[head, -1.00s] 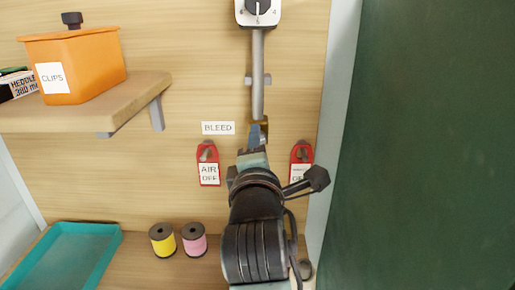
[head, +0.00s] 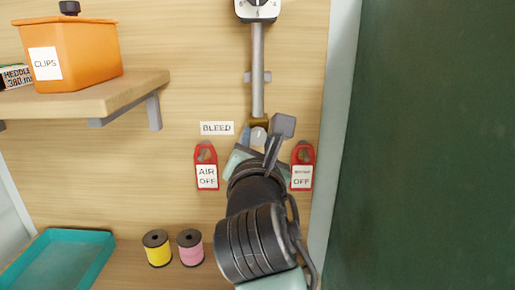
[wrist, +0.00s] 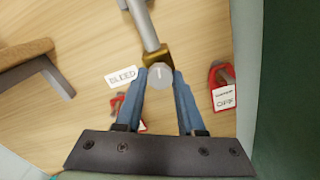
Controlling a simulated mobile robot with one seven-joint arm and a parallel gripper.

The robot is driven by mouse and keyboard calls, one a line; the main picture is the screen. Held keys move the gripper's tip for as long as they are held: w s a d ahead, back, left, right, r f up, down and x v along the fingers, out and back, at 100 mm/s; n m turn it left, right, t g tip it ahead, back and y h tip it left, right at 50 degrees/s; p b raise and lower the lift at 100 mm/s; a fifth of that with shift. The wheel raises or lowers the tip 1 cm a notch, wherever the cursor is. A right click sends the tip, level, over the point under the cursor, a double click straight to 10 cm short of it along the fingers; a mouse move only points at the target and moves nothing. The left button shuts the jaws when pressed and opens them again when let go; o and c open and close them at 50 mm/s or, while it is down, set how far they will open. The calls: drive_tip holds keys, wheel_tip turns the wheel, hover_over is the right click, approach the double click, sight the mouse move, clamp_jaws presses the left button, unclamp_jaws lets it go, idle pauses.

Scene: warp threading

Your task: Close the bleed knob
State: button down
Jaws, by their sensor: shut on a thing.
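The bleed knob (wrist: 161,76) is a small round grey-white knob with a line mark on its face, on a brass fitting (wrist: 157,56) at the lower end of a grey pipe (head: 257,75).
Red tags hang on both sides: AIR OFF (head: 206,167) and another OFF tag (head: 302,167). A gauge (head: 257,8) tops the pipe. A shelf (head: 125,92) with an orange CLIPS bin (head: 85,55) is left; two spools (head: 157,248) and a teal tray (head: 98,262) are below. A dark green panel borders the right.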

drive_tip(key=shift+f+n+b, duration=0.15)
drive_tip(key=shift+n+b, duration=0.35)
drive_tip(key=shift+n, duration=1)
drive_tip(key=c, duration=0.5)
unclamp_jaws()
drive_tip(key=s+b, duration=0.4)
drive_tip(key=s, duration=0.9)
drive_tip(key=shift+b, duration=0.35)
